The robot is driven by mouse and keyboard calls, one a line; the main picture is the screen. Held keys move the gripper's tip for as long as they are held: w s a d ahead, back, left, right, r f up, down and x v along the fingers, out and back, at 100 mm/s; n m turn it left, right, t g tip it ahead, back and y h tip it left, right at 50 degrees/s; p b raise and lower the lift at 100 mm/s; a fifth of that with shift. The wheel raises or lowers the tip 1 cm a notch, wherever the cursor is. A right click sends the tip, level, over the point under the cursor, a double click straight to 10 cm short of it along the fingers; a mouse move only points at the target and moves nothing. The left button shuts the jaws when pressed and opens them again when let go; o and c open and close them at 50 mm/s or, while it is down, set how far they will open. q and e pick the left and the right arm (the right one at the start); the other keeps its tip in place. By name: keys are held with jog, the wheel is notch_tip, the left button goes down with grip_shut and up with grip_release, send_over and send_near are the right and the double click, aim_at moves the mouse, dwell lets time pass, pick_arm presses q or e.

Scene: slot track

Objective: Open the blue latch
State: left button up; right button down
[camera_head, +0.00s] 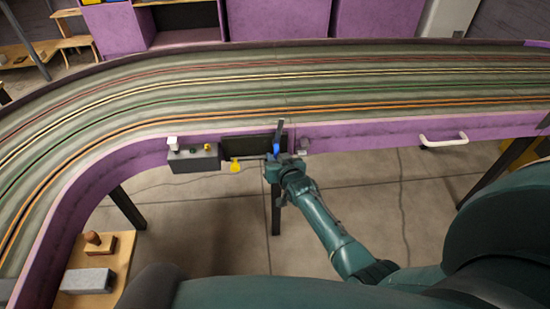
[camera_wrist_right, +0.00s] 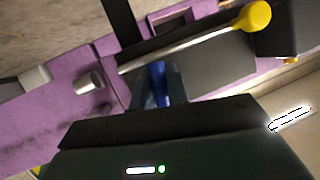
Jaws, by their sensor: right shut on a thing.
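The blue latch (camera_head: 277,147) is on the purple side wall of the slot track, at the right end of a dark panel (camera_head: 247,148). My right gripper (camera_head: 273,157) reaches it from below and is shut on it. In the right wrist view the blue latch (camera_wrist_right: 157,80) stands between the two dark fingers (camera_wrist_right: 154,92), which hide part of it. A metal rod with a yellow knob (camera_wrist_right: 252,17) runs along the panel behind the fingers. The yellow knob also shows in the head view (camera_head: 235,166). My left gripper is not in view.
A grey control box (camera_head: 194,160) with a white knob (camera_head: 173,143) is left of the panel. A white handle (camera_head: 444,139) is on the wall at right. A wooden board (camera_head: 118,265) with a grey block sits at lower left. The track (camera_head: 350,85) curves behind.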

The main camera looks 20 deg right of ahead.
dwell(0.3)
jog(key=c, duration=1.4)
grip_release()
jog(key=shift+o, duration=0.2)
jog(key=p+v, duration=0.2)
jog(key=v, duration=1.1)
jog(key=shift+s, duration=0.2)
jog(key=s+a+n+g+y, duration=0.1)
jog(key=s+a, duration=0.3)
jog(key=s, duration=0.5)
jog(key=s+a+n+g+y, duration=0.2)
jog(key=s+a+n, duration=0.2)
jog(key=s, duration=0.4)
jog(key=shift+s+a+y, duration=0.3)
jog(key=shift+s+a, duration=0.1)
jog(key=shift+a, duration=0.05)
